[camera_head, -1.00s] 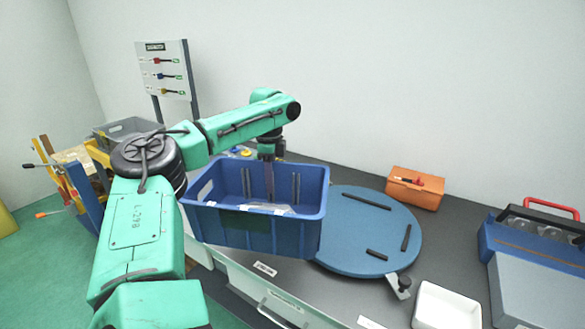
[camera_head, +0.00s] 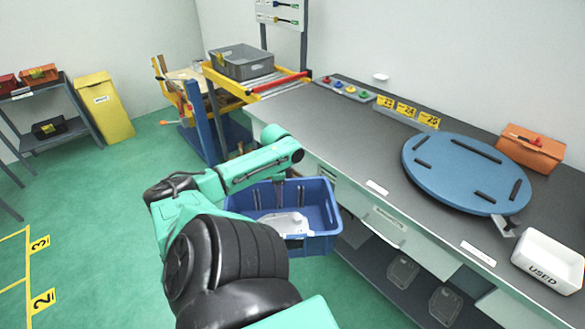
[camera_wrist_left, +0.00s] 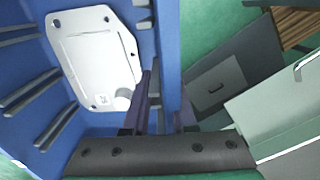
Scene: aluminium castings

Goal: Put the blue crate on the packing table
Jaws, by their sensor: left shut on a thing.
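The blue crate (camera_head: 318,245) hangs in front of the grey-topped workbench (camera_head: 340,128), over the green floor. A pale flat casting (camera_head: 284,223) lies inside it; it also shows in the left wrist view (camera_wrist_left: 95,58). My left gripper (camera_head: 279,188) is shut on the crate's far wall; in the left wrist view its fingers (camera_wrist_left: 162,118) straddle the wall. The crate looks roughly level, its near-left part hidden by my left arm. My right gripper is not in view. I cannot tell which surface is the packing table.
On the bench are a blue round turntable (camera_head: 465,172), a white bin marked USED (camera_head: 548,262) and an orange box (camera_head: 530,150). A grey crate (camera_head: 242,62) sits on a yellow-framed roller stand. A shelf rack (camera_head: 60,135) stands far left. The floor at left is open.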

